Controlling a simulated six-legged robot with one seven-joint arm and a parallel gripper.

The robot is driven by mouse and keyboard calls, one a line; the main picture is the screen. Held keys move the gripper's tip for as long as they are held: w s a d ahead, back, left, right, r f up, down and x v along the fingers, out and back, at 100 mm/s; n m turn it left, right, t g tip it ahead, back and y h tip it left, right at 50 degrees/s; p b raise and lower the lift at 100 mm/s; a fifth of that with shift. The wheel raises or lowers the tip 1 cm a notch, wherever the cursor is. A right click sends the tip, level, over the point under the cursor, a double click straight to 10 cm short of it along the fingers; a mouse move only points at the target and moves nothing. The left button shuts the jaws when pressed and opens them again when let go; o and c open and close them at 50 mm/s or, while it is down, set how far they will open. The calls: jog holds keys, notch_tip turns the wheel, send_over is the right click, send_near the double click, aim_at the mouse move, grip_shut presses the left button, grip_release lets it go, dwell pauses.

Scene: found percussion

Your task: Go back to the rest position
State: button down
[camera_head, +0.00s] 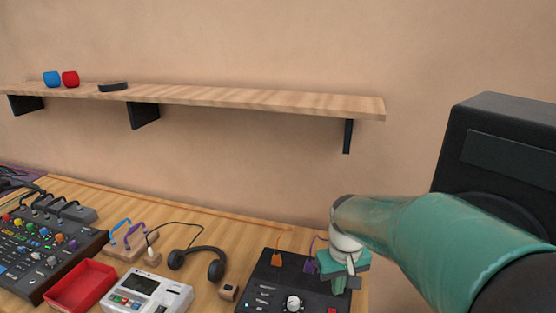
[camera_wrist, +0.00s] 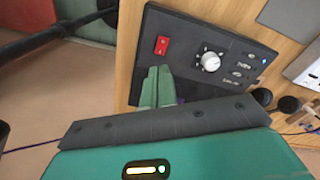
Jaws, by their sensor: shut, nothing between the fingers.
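My gripper (camera_head: 341,282) is at the lower right of the head view, at the right end of the desk, over the right part of a black control box (camera_head: 270,292). In the wrist view the gripper's green fingers (camera_wrist: 157,88) are together and empty. They are beside a red rocker switch (camera_wrist: 162,46) on the black box, which also has a silver knob (camera_wrist: 208,61) and several small buttons. A small blue light shows at the box's corner in the wrist view. I cannot tell whether the fingertips touch the box.
Headphones (camera_head: 211,264), a white device (camera_head: 149,292), a red tray (camera_head: 81,286) and a mixer (camera_head: 38,245) stand left on the desk. A wooden shelf (camera_head: 240,98) holds blue (camera_head: 52,79) and red (camera_head: 71,79) cups and a dark disc (camera_head: 113,87). A black speaker (camera_head: 500,155) is at right.

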jog(key=s+r+m+t, duration=0.1)
jog(key=s+r+t, duration=0.1)
jog(key=s+r, duration=0.3)
jog(key=s+r+m+t, duration=0.1)
jog(key=s+r+t, duration=0.2)
jog(key=s, duration=0.8)
notch_tip(320, 180, up, 2)
jog(key=shift+s+a+r, duration=0.1)
jog(key=shift+s+a, duration=0.05)
jog(key=c, duration=2.2)
grip_release()
